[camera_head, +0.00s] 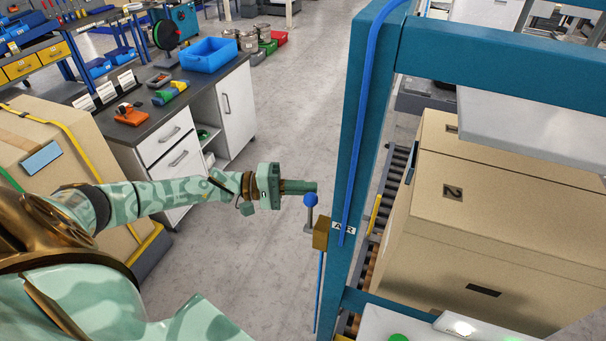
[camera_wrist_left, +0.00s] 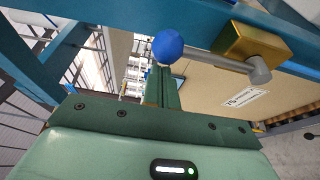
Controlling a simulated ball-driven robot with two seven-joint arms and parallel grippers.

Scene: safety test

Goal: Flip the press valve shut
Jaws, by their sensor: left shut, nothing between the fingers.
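The press valve is a brass block (camera_head: 320,233) on the teal post beside an "AIR" label (camera_head: 343,228). Its grey lever stands up in the head view and ends in a blue ball knob (camera_head: 310,200). My left gripper (camera_head: 312,187) is shut and empty, its tip right by the knob; I cannot tell whether they touch. In the left wrist view the knob (camera_wrist_left: 168,46) shows just beyond my closed fingers (camera_wrist_left: 165,85), with the grey lever (camera_wrist_left: 232,64) running right to the brass block (camera_wrist_left: 252,42). My right gripper is out of view.
The teal post (camera_head: 365,110) and crossbeam (camera_head: 490,62) frame a large cardboard box (camera_head: 490,230) on the right. A blue hose (camera_head: 357,130) runs down the post. A workbench (camera_head: 190,90) with a blue bin (camera_head: 208,54) stands at left. The floor between is clear.

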